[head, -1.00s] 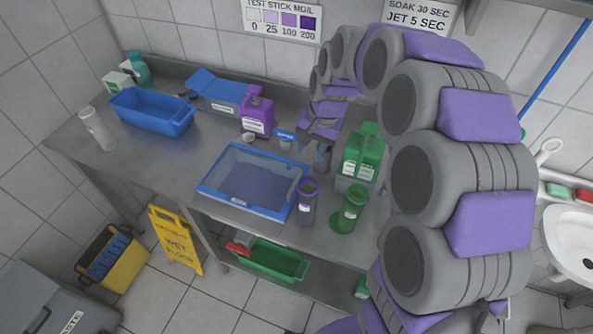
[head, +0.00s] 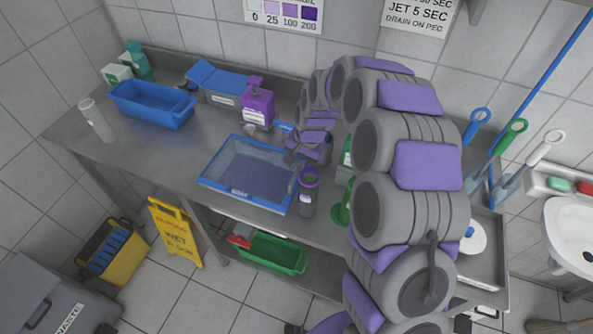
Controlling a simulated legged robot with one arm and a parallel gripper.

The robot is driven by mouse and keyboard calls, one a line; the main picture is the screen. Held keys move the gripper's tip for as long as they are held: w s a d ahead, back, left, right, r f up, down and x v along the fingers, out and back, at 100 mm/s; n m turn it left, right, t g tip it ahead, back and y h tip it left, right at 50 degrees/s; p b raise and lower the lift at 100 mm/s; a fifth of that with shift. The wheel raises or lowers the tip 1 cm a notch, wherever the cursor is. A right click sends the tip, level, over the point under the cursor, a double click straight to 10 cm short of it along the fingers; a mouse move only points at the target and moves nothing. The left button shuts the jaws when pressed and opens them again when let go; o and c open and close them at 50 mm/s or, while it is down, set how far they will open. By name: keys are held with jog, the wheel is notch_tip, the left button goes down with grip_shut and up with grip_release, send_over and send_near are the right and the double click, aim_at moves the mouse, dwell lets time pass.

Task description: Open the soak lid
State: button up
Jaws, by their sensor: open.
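The soak tub (head: 205,181) is a shallow blue-rimmed box on the steel bench, with a label on its front edge. Its lid (head: 250,168) looks like a see-through panel in a blue frame, lying flat over the tub; lid and tub are hard to tell apart. My gripper (head: 293,172) is open, with dark fingers at the right edge of the tub. I cannot tell whether they touch the lid. My arm hides part of the bench on the right.
A purple-topped bottle (head: 307,197) stands close to the tub's right front corner. A purple jug (head: 257,105) stands behind the tub. A blue basin (head: 152,104) is at the back left. A green container (head: 345,160) is mostly hidden by my arm.

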aim_at(296, 173)
jog(key=shift+w+a+f, duration=0.1)
jog(key=shift+a+f, duration=0.05)
jog(key=shift+f, duration=0.85)
jog(key=shift+w+a+f, duration=0.1)
jog(key=shift+f, duration=0.9)
grip_shut()
